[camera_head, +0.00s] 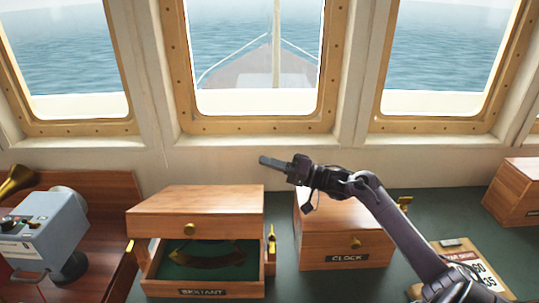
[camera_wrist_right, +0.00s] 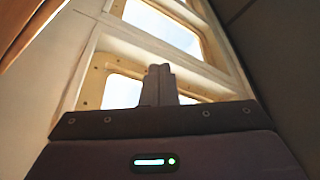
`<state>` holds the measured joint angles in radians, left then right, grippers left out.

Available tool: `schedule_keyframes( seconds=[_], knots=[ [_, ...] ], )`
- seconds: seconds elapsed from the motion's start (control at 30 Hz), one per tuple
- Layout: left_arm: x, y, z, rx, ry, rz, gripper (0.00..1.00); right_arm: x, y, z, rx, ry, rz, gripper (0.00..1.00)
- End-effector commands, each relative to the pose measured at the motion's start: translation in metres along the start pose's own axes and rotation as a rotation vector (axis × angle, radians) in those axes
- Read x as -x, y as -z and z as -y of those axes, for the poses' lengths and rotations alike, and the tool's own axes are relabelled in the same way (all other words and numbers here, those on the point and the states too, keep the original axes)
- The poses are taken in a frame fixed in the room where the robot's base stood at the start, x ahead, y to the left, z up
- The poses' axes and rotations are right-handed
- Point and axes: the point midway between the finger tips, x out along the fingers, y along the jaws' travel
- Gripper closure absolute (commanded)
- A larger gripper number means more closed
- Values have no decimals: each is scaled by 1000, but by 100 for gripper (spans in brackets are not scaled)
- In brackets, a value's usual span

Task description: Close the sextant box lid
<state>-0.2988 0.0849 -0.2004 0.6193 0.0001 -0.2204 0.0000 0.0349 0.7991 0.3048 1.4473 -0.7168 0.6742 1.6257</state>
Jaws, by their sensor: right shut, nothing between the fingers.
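The sextant box (camera_head: 201,291) stands on the green counter at the lower left of the middle in the head view, labelled SEXTANT. Its wooden lid (camera_head: 198,199) is tilted over the box, with a gap at the front. Through the gap I see the green lining and the dark, curved sextant (camera_head: 207,258). The lid has a brass knob (camera_head: 190,229) on its front. My right gripper (camera_head: 264,160) is shut and empty, above and behind the right back corner of the lid, apart from it. Its shut fingers also show in the right wrist view (camera_wrist_right: 159,84). My left gripper is not in view.
A closed wooden box labelled CLOCK (camera_head: 345,245) stands right of the sextant box, under my right arm. A grey-blue device (camera_head: 45,230) stands at left. A clipboard-like board (camera_head: 470,262) and another wooden box (camera_head: 515,195) are at right. Windows rise behind.

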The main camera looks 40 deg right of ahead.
Motion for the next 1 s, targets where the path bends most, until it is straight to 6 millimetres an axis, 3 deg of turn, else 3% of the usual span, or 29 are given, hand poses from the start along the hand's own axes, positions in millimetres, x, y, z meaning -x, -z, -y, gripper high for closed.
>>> schedule_keyframes(
  seconds=[0.4,1.0],
  knots=[
    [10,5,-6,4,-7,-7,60,8,-23,3,29,9,0,100],
    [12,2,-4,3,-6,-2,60,8,-24,4,29,10,0,100]
  ],
)
